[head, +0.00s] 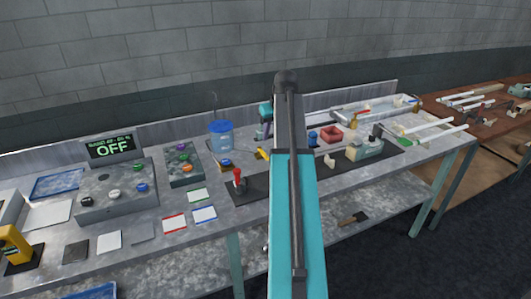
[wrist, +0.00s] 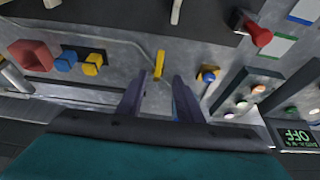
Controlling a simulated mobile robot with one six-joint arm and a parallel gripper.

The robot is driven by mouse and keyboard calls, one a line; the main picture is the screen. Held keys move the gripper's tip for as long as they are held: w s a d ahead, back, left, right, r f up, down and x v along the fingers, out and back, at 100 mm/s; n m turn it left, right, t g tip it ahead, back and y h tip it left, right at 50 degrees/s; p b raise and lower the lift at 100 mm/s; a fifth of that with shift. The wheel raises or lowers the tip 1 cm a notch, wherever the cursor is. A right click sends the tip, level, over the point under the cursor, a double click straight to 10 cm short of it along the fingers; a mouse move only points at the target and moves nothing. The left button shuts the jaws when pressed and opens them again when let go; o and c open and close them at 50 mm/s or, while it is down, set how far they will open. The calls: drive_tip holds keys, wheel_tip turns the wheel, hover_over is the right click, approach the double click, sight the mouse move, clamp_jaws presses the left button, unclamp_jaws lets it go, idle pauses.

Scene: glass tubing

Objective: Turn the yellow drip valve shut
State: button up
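The yellow drip valve shows as a small upright yellow handle (wrist: 159,64) in the wrist view. In the head view it is a small yellow piece (head: 262,153) on the bench, just left of my arm. My gripper (wrist: 159,77) is open, its two dark fingers pointing toward the valve. The handle lies in line with the gap between the fingertips, near their ends; I cannot tell whether they touch it. Nothing else shows between the fingers. In the head view my arm covers part of the bench, and the fingers cannot be made out.
A blue knob (wrist: 208,75) stands right of the fingers in the wrist view; yellow (wrist: 92,64) and blue (wrist: 66,62) pieces and a red container (wrist: 30,55) lie left. The head view shows a blue-lidded vessel (head: 221,136), a red lever (head: 238,181) and an OFF display (head: 112,148).

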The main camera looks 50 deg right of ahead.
sight(266, 156)
drive_tip(key=shift+p+x, duration=1.4)
drive_tip(key=shift+x, duration=5)
drive_tip(key=shift+a, duration=0.1)
clamp_jaws()
